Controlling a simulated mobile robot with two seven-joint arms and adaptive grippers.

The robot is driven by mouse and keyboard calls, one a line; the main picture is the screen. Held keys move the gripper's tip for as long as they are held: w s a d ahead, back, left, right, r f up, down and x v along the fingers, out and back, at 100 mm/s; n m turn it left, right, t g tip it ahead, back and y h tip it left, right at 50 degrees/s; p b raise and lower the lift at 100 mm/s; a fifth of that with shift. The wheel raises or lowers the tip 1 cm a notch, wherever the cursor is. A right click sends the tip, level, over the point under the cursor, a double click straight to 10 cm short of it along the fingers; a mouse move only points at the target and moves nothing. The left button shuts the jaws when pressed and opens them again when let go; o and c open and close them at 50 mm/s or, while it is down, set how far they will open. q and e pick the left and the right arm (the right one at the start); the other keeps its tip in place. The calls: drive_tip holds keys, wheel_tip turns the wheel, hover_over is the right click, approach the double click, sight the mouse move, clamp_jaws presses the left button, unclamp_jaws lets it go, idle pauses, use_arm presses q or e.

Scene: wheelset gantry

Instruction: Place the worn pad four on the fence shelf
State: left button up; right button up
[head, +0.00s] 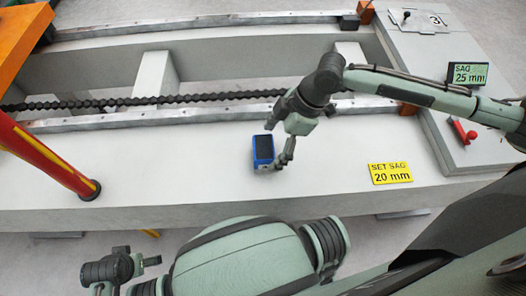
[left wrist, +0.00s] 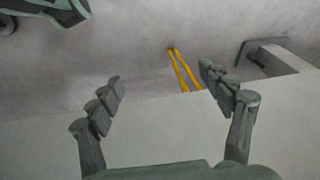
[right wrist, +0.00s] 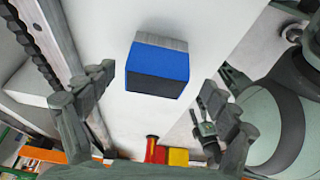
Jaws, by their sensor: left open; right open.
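A block, blue with a black face and a grey layer, stands on the pale beam top in the head view (head: 263,149). It also shows in the right wrist view (right wrist: 160,68). I can read no number on it, so I cannot tell if it is pad four. My right gripper (head: 279,147) is open beside the block; in the right wrist view its fingers (right wrist: 155,98) are spread with the block beyond and between them. My left gripper (head: 133,265) is open and empty at the near side, with floor and beam edge before its fingers (left wrist: 160,80). I cannot make out the fence shelf.
A yellow "SET SAG 20 mm" plate (head: 390,173) lies right of the block. A "SAG 25 mm" display (head: 468,74) and red lever (head: 462,131) are at the right. A red and yellow post (head: 50,160) stands left. A dark chain (head: 140,101) runs behind.

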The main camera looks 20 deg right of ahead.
drive_tip(key=x, duration=0.5)
drive_tip(key=shift+w+f, duration=0.1)
drive_tip(key=shift+w, duration=0.1)
drive_tip(key=shift+c, duration=0.6)
drive_tip(key=c, duration=1.6)
